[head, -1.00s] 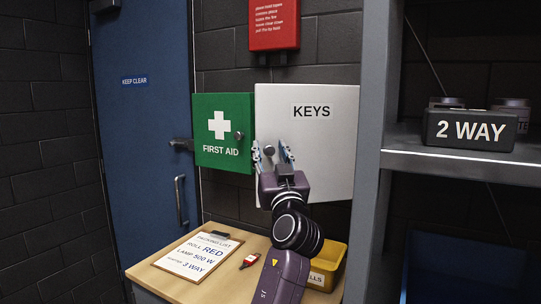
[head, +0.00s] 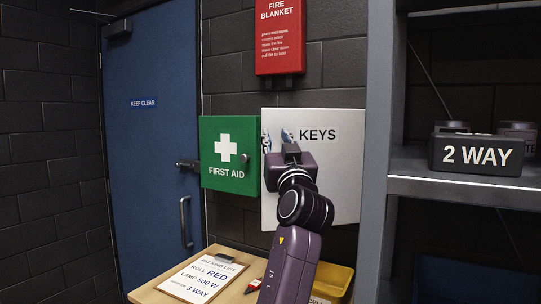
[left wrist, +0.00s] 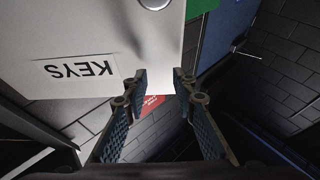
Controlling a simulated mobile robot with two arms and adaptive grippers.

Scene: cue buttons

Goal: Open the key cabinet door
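The white key cabinet (head: 335,185) hangs on the dark block wall, with a black-on-white KEYS label (head: 317,134). Its door looks shut in the head view. My left gripper (head: 276,138) is in front of the door's upper left part, level with the label, its fingers apart and empty. In the left wrist view, the cabinet (left wrist: 110,35) shows upside down, with a round knob (left wrist: 155,4) at the picture's top edge, beyond the fingertips. My open left gripper (left wrist: 157,80) is near the cabinet's upper edge. In the head view my gripper and arm hide the knob. My right gripper is not in view.
A green first aid box (head: 224,180) is close at the cabinet's left. A red fire blanket case (head: 280,38) hangs above. A grey shelf unit (head: 382,130) stands close on the right. Below is a wooden counter (head: 238,288) with a clipboard (head: 203,278) and yellow bin (head: 335,280).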

